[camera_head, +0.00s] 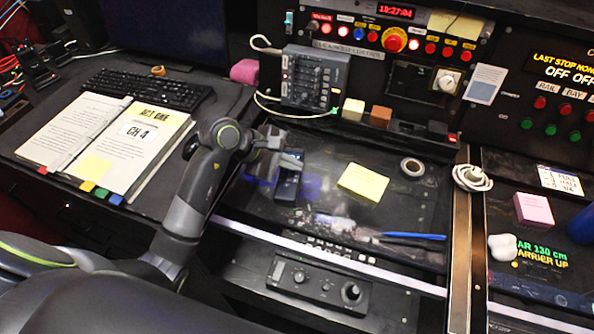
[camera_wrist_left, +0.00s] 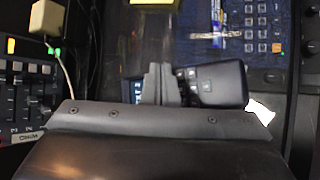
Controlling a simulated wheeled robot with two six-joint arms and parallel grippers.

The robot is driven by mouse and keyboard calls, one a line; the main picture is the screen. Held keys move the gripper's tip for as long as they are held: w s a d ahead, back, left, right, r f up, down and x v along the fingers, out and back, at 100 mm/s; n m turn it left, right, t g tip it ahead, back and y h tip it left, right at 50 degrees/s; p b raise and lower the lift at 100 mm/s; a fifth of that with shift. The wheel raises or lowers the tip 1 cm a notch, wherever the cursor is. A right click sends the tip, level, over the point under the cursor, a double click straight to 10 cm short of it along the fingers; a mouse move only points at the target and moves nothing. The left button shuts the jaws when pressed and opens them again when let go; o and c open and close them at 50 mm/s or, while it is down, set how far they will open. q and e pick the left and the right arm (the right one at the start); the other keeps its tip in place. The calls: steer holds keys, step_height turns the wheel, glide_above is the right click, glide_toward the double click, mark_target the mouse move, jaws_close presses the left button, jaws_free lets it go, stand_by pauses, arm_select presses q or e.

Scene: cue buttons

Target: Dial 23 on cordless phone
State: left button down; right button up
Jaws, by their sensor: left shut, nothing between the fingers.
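The cordless phone (camera_head: 287,186) is a slim dark handset on the dark desk top, below the grey control box. In the left wrist view, the handset (camera_wrist_left: 222,85) shows to the right of the fingers, with a few small pale keys beside them and a bit of blue screen (camera_wrist_left: 131,92) to their left. My left gripper (camera_head: 289,158) is shut and empty at the phone's upper part. Its fingertips (camera_wrist_left: 159,84) hide part of the phone's face; I cannot tell whether they touch a key. The digits are too small to read. My right gripper is not in view.
Yellow notes (camera_head: 363,183), a tape roll (camera_head: 412,167) and a blue pen (camera_head: 414,236) lie right of the phone. The control box (camera_head: 315,78) with its cable stands behind. A knob panel (camera_head: 318,288) is in front. An open binder (camera_head: 110,143) lies left.

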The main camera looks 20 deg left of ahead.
mark_target(292, 173)
arm_select(q)
steer(key=shift+f, duration=0.1)
stand_by(0.3)
steer(key=shift+r, duration=0.7)
steer(key=shift+r+p, duration=1.2)
steer(key=shift+r, duration=1.35)
steer(key=shift+f, duration=0.1)
